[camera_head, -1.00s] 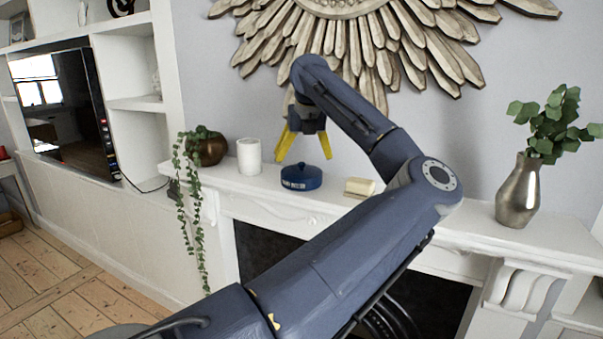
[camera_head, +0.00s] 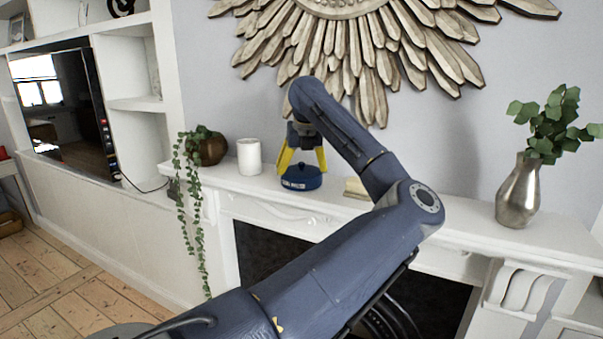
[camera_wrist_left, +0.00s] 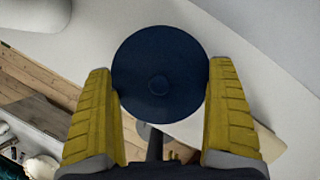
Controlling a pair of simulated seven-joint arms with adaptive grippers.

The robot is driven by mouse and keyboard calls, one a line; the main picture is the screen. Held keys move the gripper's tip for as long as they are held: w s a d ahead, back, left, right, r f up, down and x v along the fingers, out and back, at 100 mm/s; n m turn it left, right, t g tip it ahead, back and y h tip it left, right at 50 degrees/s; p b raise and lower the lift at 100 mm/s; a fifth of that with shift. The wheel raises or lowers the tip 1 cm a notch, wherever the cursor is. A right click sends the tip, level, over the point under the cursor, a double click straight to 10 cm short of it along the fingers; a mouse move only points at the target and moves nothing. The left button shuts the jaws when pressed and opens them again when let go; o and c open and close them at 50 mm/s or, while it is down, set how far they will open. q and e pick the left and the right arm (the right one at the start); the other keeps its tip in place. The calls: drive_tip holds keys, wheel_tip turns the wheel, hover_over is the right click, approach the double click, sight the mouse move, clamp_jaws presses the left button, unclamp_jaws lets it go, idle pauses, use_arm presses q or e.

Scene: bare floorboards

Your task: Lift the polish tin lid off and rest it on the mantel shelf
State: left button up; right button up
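The round dark blue polish tin (camera_head: 301,182) stands upright on the white mantel shelf (camera_head: 345,197), between the candle and a small cream block. Its lid (camera_wrist_left: 158,75), with a small knob in the middle, is on the tin. My left gripper (camera_head: 302,168) reaches down over the tin from above. Its yellow fingers are spread on either side of the lid. In the left wrist view the fingertips (camera_wrist_left: 160,80) lie close to the lid's two edges; I cannot tell whether they touch it. My right gripper is in no view.
A white candle (camera_head: 249,156) and a copper pot with a trailing plant (camera_head: 208,149) stand left of the tin. The cream block (camera_head: 357,188) lies to its right, partly behind my arm. A silver vase with leaves (camera_head: 518,192) stands far right.

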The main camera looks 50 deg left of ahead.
sight(302, 163)
use_arm(q)
drive_tip(key=shift+f, duration=0.15)
drive_tip(key=c, duration=0.6)
drive_tip(key=shift+d+f, duration=0.1)
drive_tip(key=shift+c, duration=1.2)
drive_tip(key=shift+r, duration=0.4)
drive_tip(key=shift+c, duration=1.2)
drive_tip(key=shift+r, duration=0.55)
clamp_jaws()
wheel_tip(302, 163, up, 8)
drive_tip(key=shift+r, duration=0.25)
